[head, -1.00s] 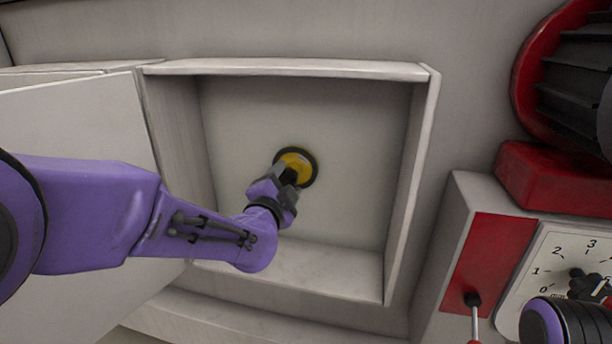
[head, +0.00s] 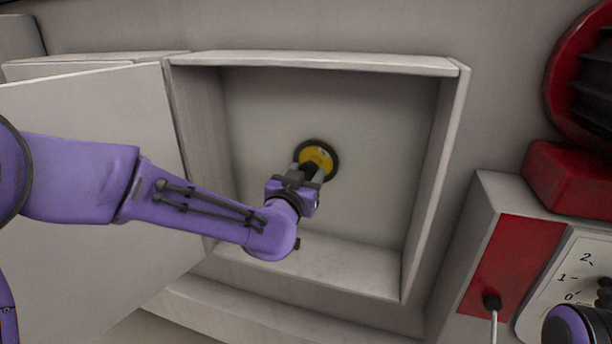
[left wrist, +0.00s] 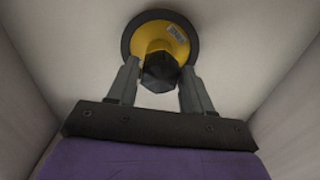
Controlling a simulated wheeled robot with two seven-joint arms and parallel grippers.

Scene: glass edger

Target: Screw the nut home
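A yellow wheel hub with a black rim (head: 322,155) is mounted on the back wall of an open box-like compartment. It also shows in the left wrist view (left wrist: 157,35), with a small label on it. A black hex nut (left wrist: 160,73) sits at its centre, facing my left gripper. My left gripper (left wrist: 160,66) has its two grey fingers spread, one on each side of the nut, with a visible gap to it. In the head view the left gripper (head: 313,172) covers most of the nut. My right gripper is not seen; only part of my right arm shows at the lower right corner.
An open door panel (head: 80,110) stands at the left, behind my arm. At the right are a red panel with a lever (head: 492,303), a numbered dial (head: 572,285) and a red motor housing (head: 580,180).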

